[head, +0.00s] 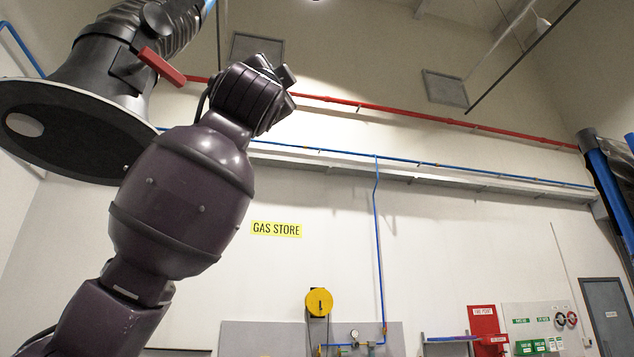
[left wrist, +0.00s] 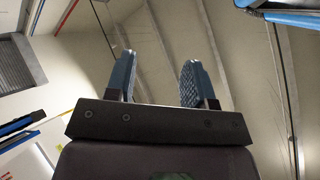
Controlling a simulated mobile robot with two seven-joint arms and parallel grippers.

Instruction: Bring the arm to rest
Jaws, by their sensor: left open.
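My left arm (head: 182,200) rises from the lower left in the head view and is raised high in front of the wall. Its far end points up and away, so the fingers are hard to make out there. In the left wrist view my left gripper (left wrist: 159,66) is open, with its two blue ridged fingers wide apart and nothing between them. The fingers point up towards the ceiling beams. My right gripper is in neither view. No jig shows in these frames.
A dark fume hood (head: 65,130) with a red handle (head: 162,67) hangs close to the left of my arm. A red pipe (head: 430,117) and a blue pipe (head: 450,168) run along the far wall. A yellow reel (head: 319,302) is low on the wall. Space right of my arm looks clear.

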